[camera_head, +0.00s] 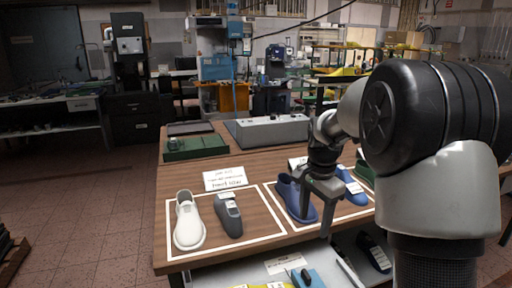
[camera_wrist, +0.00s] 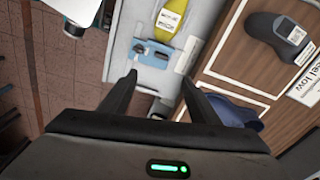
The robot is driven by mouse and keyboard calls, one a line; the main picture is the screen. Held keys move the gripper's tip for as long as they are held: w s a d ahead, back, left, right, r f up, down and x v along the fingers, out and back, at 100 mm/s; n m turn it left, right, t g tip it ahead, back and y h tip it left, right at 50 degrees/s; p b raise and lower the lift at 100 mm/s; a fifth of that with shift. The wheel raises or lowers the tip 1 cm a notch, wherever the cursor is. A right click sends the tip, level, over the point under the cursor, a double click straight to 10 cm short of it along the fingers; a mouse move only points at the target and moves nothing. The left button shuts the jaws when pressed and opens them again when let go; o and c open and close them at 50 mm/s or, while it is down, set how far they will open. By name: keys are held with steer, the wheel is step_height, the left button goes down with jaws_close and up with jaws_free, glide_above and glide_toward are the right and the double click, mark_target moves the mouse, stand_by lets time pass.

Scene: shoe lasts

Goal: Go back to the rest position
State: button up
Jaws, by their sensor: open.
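My gripper (camera_head: 325,232) hangs at the front edge of the wooden table (camera_head: 180,256), in front of the blue shoe (camera_head: 287,190), and partly hides it. In the wrist view, my gripper's fingers (camera_wrist: 160,82) stand apart with nothing held between them. The blue shoe also shows in the wrist view (camera_wrist: 238,110), beyond the right finger and partly covered by it. A blue last with a white label (camera_head: 352,190) lies right of the blue shoe. A white shoe (camera_head: 188,224) and a dark grey last (camera_head: 230,216) stand side by side in the left white-outlined area.
A printed card (camera_head: 225,178) lies behind the left outline. A green tray (camera_head: 195,147) and a grey box (camera_head: 268,130) stand at the table's back. The shelf below holds a blue item (camera_wrist: 155,54), a yellow last (camera_wrist: 171,22) and a dark last (camera_head: 375,253).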

steer(key=s+a+r+n+t+p, duration=0.1)
steer(key=s+r+n+p, duration=0.15)
steer(key=s+r, duration=0.5)
steer(key=s+a+r+n+t+p, duration=0.1)
steer(key=s+a+r+n+p, duration=0.1)
steer(key=s+r+n, duration=0.4)
steer(key=s+a+r+n+t+p, duration=0.1)
steer(key=s+r+n, duration=0.3)
steer(key=s, duration=0.9)
steer(key=shift+r+t+p, duration=0.35)
steer(key=shift+t+p, duration=0.45)
